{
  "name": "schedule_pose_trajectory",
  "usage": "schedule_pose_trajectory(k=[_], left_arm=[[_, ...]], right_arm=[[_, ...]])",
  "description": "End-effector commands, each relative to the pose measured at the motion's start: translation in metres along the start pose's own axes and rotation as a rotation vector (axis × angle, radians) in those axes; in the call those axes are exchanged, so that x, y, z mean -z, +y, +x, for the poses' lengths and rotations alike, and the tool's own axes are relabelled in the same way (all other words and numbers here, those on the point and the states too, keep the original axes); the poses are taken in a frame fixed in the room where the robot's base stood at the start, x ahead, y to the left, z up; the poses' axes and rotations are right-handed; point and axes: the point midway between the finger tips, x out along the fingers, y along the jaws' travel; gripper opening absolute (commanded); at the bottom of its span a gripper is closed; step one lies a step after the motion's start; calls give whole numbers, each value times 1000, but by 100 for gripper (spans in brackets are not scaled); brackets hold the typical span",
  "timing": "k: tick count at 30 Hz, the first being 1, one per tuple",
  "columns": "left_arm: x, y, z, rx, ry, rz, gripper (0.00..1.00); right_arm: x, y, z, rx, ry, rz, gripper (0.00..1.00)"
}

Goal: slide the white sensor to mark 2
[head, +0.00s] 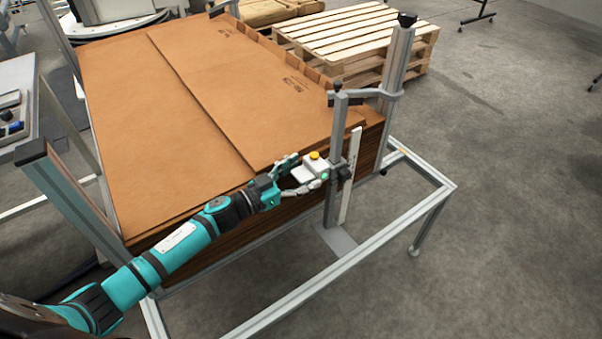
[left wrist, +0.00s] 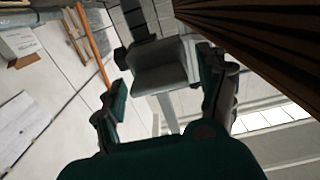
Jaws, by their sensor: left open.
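The white sensor (head: 315,163), a small box with a yellow top, sits on the grey upright post (head: 338,150) at the near right corner of the cardboard stack. My left gripper (head: 306,172) is open, with its fingers spread on either side of the sensor in the head view. In the left wrist view the sensor (left wrist: 165,72) shows as a grey block in shade, ahead of and between the open fingers (left wrist: 163,86). I cannot tell whether any finger touches it. A pale strip (head: 350,177) runs beside the post; its marks are too small to read. My right gripper is out of view.
A tall stack of brown cardboard sheets (head: 200,100) lies left of the post. A taller grey column (head: 397,75) stands behind, and a metal frame rail (head: 320,282) runs in front. Wooden pallets (head: 355,35) stand beyond.

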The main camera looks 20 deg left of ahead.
Motion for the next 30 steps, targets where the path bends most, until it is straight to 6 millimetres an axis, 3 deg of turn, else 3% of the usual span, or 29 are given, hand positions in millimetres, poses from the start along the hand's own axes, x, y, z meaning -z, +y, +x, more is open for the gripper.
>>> schedule_pose_trajectory(k=[3, 20, 25, 30], left_arm=[[0, 0, 0, 0, 0, 0, 75], [0, 0, 0, 0, 0, 0, 2], [-3, 0, 0, 0, -1, -1, 0], [-30, 0, 0, 0, -3, -2, 0]], right_arm=[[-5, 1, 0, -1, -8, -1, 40], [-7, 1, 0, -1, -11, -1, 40], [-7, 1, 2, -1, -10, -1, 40], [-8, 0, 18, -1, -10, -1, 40]])
